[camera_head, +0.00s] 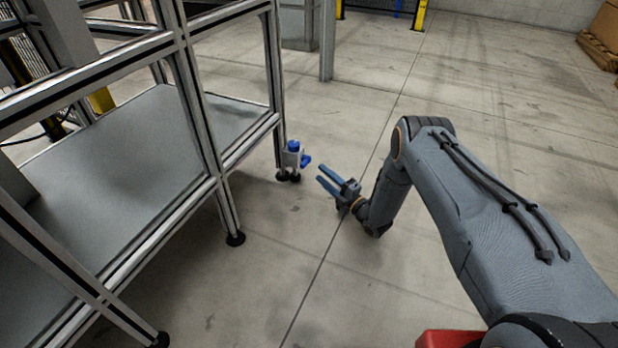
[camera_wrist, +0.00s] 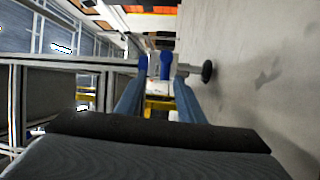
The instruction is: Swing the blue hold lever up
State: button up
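The blue hold lever (camera_head: 305,160) sticks out from the right side of a small pale fixture (camera_head: 291,159) at the foot of the rack's corner leg. A blue cap (camera_head: 293,146) tops the fixture. In the wrist view, the lever (camera_wrist: 166,66) and cap (camera_wrist: 143,64) appear side by side beyond my fingers. My gripper (camera_head: 320,173) is to the right of the lever and slightly lower in the head picture, apart from it. Its two blue fingers are spread, with nothing held between them. In the wrist view, the fingers (camera_wrist: 159,88) frame the pale fixture body.
A metal rack (camera_head: 188,190) with grey shelves fills the left side, its legs on dark feet. Open concrete floor (camera_head: 360,280) lies around my arm. A grey post (camera_head: 327,45), yellow posts and brown boxes (camera_head: 603,35) stand farther back.

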aim_at(305, 161)
jog(key=a+b+x, duration=0.1)
jog(key=b+x, duration=0.3)
jog(key=x, duration=0.3)
jog(key=shift+s+f+n+y, duration=0.3)
jog(key=shift+f+n, duration=0.1)
jog(key=shift+f, duration=0.3)
grip_shut()
